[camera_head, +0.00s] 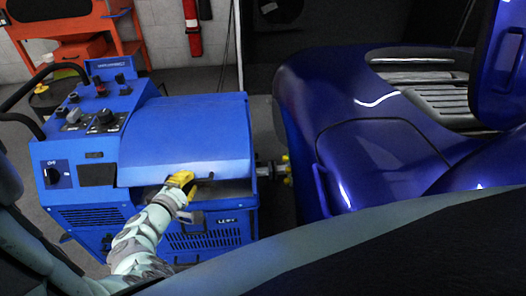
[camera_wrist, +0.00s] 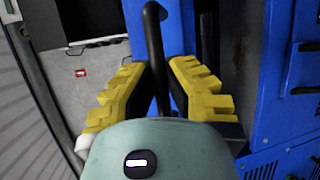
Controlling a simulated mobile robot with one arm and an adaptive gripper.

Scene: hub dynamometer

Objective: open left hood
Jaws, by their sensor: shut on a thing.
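The blue hood (camera_head: 185,135) covers the top of the blue dynamometer machine (camera_head: 200,220) at the left of the head view. A dark gap shows under the hood's front edge, so it looks slightly raised there. My gripper (camera_head: 185,181), with yellow fingers, is at this front edge. In the wrist view my gripper (camera_wrist: 160,75) has its two yellow fingers on either side of a black bar handle (camera_wrist: 154,35) and is shut on it. The handle's lower part is hidden behind the gripper body.
A control panel (camera_head: 95,115) with knobs and black rails stands left of the hood. A shiny blue car body (camera_head: 370,150) is at the right, joined to the machine by a shaft (camera_head: 270,170). An orange bench (camera_head: 70,30) and a red extinguisher (camera_head: 193,28) are behind.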

